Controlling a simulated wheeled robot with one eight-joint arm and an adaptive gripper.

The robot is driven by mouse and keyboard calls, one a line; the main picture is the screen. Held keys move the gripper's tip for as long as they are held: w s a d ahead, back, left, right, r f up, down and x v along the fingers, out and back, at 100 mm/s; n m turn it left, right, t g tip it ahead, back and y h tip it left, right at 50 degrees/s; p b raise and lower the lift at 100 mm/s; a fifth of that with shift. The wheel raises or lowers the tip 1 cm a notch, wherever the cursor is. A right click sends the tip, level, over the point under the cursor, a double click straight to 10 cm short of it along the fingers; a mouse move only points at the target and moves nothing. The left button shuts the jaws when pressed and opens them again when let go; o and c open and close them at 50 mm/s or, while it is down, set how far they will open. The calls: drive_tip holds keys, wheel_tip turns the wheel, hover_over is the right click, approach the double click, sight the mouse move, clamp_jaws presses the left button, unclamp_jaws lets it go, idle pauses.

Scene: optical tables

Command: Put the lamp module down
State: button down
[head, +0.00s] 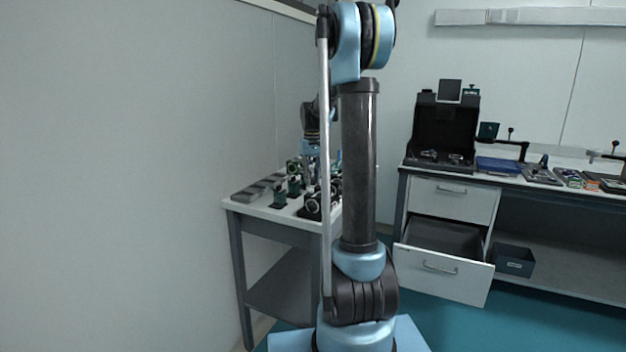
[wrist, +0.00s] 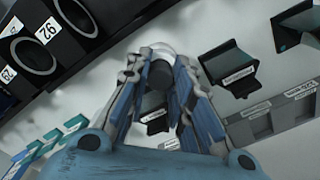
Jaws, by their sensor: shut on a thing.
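My gripper (wrist: 158,78) is shut on a dark cylindrical piece with a pale, clear rounded end, which I take to be the lamp module (wrist: 154,74). It sits between the two fingers, above a white tabletop. In the head view my gripper (head: 311,168) is over the small white table (head: 240,208) at the left, partly behind my own arm. The lamp module cannot be made out there. Whether it touches the surface below, I cannot tell.
In the wrist view, black ring mounts (wrist: 38,50) with numbers stand at upper left. Dark labelled holders (wrist: 230,68) and a grey labelled tray (wrist: 262,122) lie at right. A bench with an open drawer (head: 445,262) stands at right in the head view.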

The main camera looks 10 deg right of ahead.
drive_tip(key=c, duration=1.4)
unclamp_jaws()
